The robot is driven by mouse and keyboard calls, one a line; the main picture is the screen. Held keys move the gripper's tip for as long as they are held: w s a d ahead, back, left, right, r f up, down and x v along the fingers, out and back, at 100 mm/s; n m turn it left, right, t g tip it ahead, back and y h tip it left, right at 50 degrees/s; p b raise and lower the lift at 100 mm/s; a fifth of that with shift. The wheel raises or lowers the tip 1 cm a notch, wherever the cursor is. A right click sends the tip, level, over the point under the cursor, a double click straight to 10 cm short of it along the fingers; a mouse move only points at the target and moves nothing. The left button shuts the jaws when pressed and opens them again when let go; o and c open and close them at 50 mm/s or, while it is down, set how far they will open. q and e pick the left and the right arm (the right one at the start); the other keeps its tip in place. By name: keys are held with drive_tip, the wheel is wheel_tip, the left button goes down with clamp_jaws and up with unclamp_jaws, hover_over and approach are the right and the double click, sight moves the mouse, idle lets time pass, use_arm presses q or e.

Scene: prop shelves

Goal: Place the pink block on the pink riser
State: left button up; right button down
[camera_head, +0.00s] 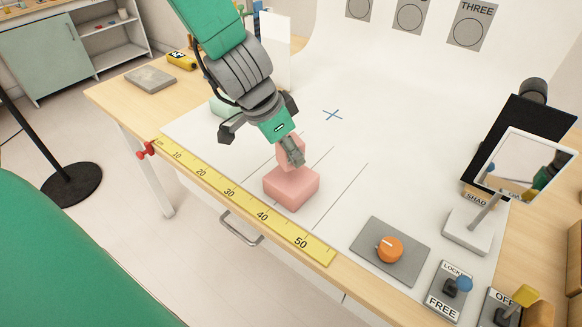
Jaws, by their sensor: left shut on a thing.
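The pink riser (291,190) is a low pink block on the white sheet, beside the yellow ruler. The pink block (284,153) is smaller and is held in my left gripper (292,158), which points down from above. The block is over the back part of the riser's top. Its lower end appears at or very near that top; I cannot tell whether they touch. A grey finger covers part of the block. My right gripper is not in view.
A pale green block (222,106) is partly hidden behind my left gripper. The yellow ruler (245,207) runs along the front edge. The sheet's middle right is clear.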

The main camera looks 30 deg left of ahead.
sight(290, 164)
use_arm(q)
wheel_tip(290, 164, down, 4)
drive_tip(key=shift+d+r+b, duration=0.15)
drive_tip(key=shift+r+b, duration=0.1)
drive_tip(key=shift+b, duration=0.75)
drive_tip(key=shift+d, duration=0.15)
drive_tip(key=o, duration=1.3)
drive_tip(key=shift+a+f, duration=0.1)
drive_tip(key=shift+a, duration=0.1)
